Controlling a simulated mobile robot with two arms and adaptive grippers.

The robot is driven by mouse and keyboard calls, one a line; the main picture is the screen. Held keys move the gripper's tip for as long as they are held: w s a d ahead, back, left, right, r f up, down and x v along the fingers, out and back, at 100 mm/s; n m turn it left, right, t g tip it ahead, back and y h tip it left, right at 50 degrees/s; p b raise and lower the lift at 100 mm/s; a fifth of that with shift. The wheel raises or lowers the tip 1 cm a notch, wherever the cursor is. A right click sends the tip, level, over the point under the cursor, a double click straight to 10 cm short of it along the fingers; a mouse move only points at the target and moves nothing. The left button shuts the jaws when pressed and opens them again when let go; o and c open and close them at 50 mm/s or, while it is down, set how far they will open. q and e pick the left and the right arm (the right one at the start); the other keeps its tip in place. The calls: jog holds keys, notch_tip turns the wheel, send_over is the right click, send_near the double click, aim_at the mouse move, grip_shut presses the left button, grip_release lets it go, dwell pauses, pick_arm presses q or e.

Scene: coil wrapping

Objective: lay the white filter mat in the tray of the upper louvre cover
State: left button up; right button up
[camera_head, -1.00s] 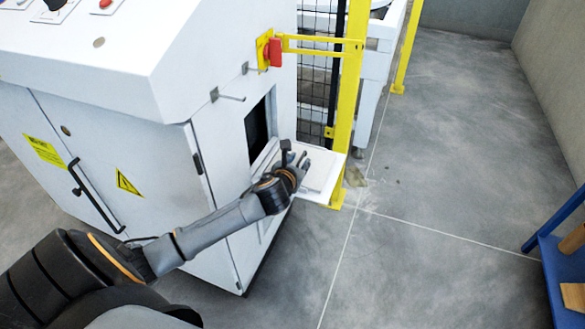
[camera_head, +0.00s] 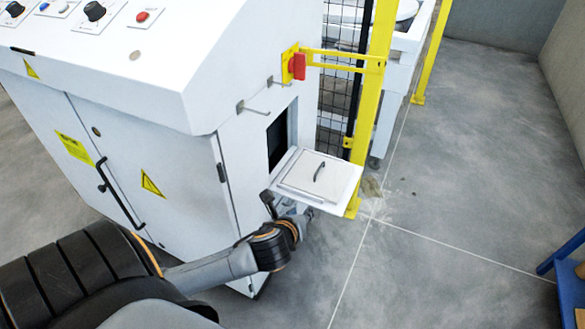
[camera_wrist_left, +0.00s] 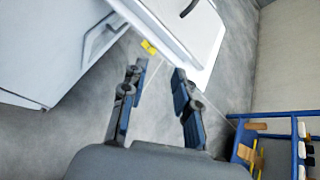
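The upper louvre cover (camera_head: 342,192) stands folded out level from the side of the white cabinet, below a dark opening. In its tray lies a flat pale square panel (camera_head: 300,182) with a dark bar handle. I cannot tell whether this panel is the filter mat or something over it. The cover also shows in the left wrist view (camera_wrist_left: 205,70), above and beyond the fingers. My left gripper (camera_head: 278,203) is at the cover's near edge, partly hidden beneath it. In the left wrist view its fingers (camera_wrist_left: 158,82) are apart with nothing between them. My right gripper is out of view.
The white cabinet (camera_head: 190,200) fills the left, with a dark opening (camera_head: 278,140) above the cover. A yellow post (camera_head: 372,110) and mesh fence stand close behind the cover. A blue rack (camera_head: 570,270) is at the right edge. The floor between is clear.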

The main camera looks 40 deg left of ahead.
pick_arm(q)
jog(key=s+d+f+n+g+h, duration=0.2)
jog(key=s+d+f+n+g, duration=0.2)
jog(key=s+n, duration=0.5)
jog(key=s+d+f+n+g+h, duration=0.2)
jog(key=s+d+f+n, duration=0.6)
jog(key=n, duration=0.8)
jog(key=shift+s+f+g, duration=0.75)
jog(key=shift+f+g, duration=0.05)
jog(key=shift+g, duration=0.1)
